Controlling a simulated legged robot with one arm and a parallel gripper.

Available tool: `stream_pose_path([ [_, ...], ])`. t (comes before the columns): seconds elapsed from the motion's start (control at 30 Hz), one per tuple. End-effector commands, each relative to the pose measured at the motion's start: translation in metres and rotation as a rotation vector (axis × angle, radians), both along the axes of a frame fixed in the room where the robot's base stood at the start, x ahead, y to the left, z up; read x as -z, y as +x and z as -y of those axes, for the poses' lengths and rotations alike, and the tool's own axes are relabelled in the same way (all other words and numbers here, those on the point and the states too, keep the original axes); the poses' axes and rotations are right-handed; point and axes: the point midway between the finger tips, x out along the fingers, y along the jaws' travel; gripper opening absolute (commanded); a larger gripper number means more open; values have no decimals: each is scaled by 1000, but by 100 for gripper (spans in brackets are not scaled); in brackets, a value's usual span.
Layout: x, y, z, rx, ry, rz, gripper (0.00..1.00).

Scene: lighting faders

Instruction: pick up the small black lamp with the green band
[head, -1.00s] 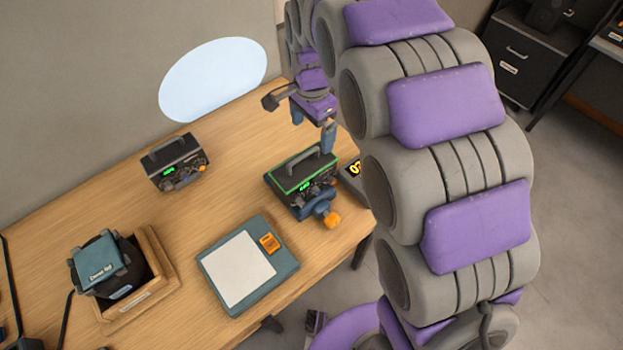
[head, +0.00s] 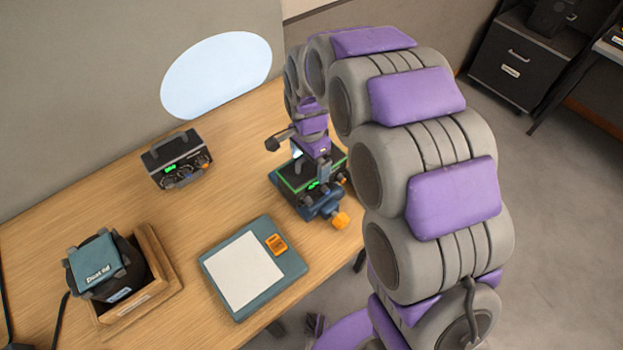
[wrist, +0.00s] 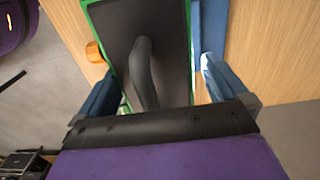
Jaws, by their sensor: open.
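The small black lamp with the green band (head: 290,181) sits upright on the right part of the wooden table, with a blue part and an orange knob at its front. My gripper (head: 311,164) is directly over it and hides part of its top. In the wrist view the black top (wrist: 112,40) with its green edge and raised dark handle shows between the blue fingers of my gripper (wrist: 157,80). The fingers are apart, one on each side of the handle. Whether they touch the lamp I cannot tell.
A teal device with a white panel (head: 243,277) lies in front. A wooden tray (head: 160,262) holding a dark, teal-topped item is at the left. Bare table (head: 227,190) lies between them.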

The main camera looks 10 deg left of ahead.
Motion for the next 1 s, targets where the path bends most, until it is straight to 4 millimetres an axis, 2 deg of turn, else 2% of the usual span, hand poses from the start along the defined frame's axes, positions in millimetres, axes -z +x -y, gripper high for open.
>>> stream_pose_path([
  [0.1, 8, 0, 3, 3, 8, -2, 100],
  [0.27, 7, 1, 7, 3, 11, -2, 100],
  [1.0, 6, 0, 4, 2, 10, 1, 29],
])
